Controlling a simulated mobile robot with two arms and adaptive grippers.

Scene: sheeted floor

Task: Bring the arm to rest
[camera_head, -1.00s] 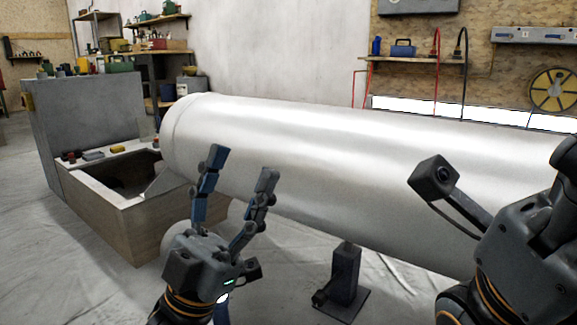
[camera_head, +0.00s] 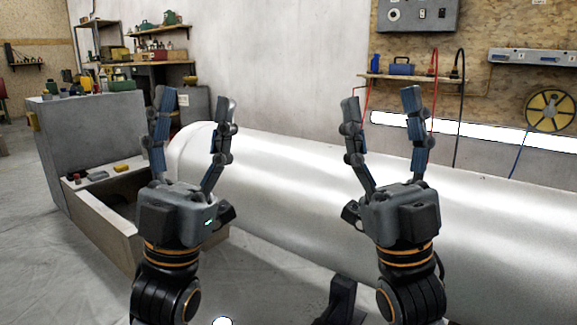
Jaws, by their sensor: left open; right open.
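My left gripper (camera_head: 192,98) points upward in the head view, its two fingers spread apart with nothing between them. It stands in front of the rounded left end of the large silver cylinder. My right gripper (camera_head: 381,97) also points upward, open and empty, in front of the middle of the cylinder. Both arms rise from the bottom edge at about the same height, side by side with a clear gap between them. The cylinder (camera_head: 285,165) is partly hidden behind the grippers.
A grey and wooden bench (camera_head: 92,222) with small items stands at the left. A shelf (camera_head: 410,77) with a blue box (camera_head: 402,67) and hanging hoses is on the back wall. A yellow reel (camera_head: 550,110) hangs at the right. Sheeted floor (camera_head: 60,280) lies open at the lower left.

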